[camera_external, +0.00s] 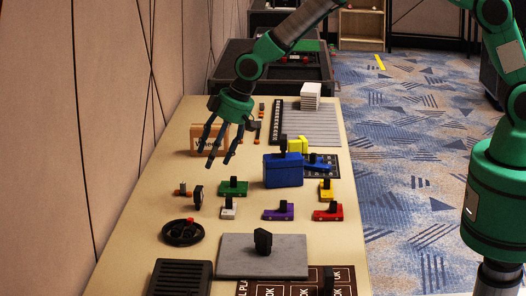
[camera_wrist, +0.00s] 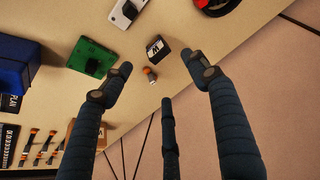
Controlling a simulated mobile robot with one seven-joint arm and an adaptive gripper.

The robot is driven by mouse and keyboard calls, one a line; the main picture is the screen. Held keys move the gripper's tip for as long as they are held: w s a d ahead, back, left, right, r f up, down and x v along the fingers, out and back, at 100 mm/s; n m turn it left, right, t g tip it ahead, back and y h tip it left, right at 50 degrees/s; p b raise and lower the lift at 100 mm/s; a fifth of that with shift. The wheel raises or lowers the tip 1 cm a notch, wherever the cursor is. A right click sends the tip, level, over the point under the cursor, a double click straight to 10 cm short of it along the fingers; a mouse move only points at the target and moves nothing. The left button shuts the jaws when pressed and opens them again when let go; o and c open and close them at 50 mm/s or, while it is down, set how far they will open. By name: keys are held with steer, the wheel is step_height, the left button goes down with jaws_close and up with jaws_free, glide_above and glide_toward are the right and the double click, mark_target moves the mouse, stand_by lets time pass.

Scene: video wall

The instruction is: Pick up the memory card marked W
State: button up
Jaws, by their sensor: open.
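A small dark card (camera_wrist: 157,47) with a white face and a W-like mark shows in the wrist view, just beyond my fingertips. In the external view it seems to be the dark upright piece (camera_external: 198,197) on the table, left of the white block. My gripper (camera_wrist: 162,78) has its three fingers spread, with nothing between them. In the external view my gripper (camera_external: 219,158) hangs above the table, behind the card and apart from it. A small orange and grey piece (camera_wrist: 150,73) lies beside the card, on the near side to my fingers.
A green block (camera_external: 233,188) and a white block (camera_external: 228,208) stand close to the card's right. A black round tray (camera_external: 184,232) lies in front. A blue box (camera_external: 284,171) stands further right, a cardboard box (camera_external: 203,139) behind. The wall (camera_external: 60,140) runs along the left.

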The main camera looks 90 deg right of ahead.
mark_target(199, 188)
steer(key=shift+b+x, duration=0.6)
steer(key=shift+x, duration=3.35)
steer(key=shift+f, duration=0.1)
steer(key=shift+b+x, duration=0.75)
steer(key=shift+x, duration=1.75)
steer(key=shift+d, duration=0.1)
steer(key=shift+c, duration=0.6)
jaws_close()
